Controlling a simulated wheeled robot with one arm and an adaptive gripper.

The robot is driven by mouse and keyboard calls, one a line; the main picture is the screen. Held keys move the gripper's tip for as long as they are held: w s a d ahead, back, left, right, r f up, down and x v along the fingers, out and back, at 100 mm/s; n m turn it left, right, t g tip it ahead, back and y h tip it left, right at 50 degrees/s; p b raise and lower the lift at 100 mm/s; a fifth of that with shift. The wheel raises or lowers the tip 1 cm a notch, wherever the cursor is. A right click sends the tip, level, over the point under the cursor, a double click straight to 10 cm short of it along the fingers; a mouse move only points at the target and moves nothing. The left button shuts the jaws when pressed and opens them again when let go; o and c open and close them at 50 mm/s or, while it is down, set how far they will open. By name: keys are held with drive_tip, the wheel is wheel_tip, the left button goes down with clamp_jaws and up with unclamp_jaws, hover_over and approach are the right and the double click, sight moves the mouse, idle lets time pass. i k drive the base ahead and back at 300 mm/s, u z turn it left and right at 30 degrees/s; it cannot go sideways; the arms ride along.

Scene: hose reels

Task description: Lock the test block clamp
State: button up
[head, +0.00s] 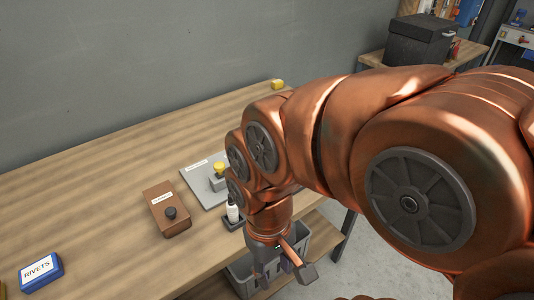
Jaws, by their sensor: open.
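A grey plate (197,185) with a small white label lies on the wooden workbench. It bears a grey block with a yellow knob (219,168) on top; this looks like the test block clamp, but the label is too small to read. Whether it is locked cannot be told. My gripper (292,264) hangs low, beyond the bench's front edge and to the right of the plate, apart from it. It is open, with nothing seen in it. My arm covers the area right of the plate.
A brown box (161,199) with a black knob sits left of the plate. A white bottle (232,211) stands in a dark holder near the edge. A blue RIVETS box (41,272) and yellow block (277,84) lie farther off. A grey crate (243,279) is below.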

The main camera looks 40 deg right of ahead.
sight(219, 167)
drive_tip(key=k, duration=0.3)
drive_tip(key=z, duration=0.45)
drive_tip(key=i, duration=0.45)
drive_tip(key=z, duration=0.55)
drive_tip(key=k, duration=1.35)
drive_tip(key=z, duration=0.15)
drive_tip(key=i, duration=0.45)
drive_tip(key=u, duration=1.45)
drive_tip(key=i, duration=0.7)
drive_tip(key=u, duration=0.85)
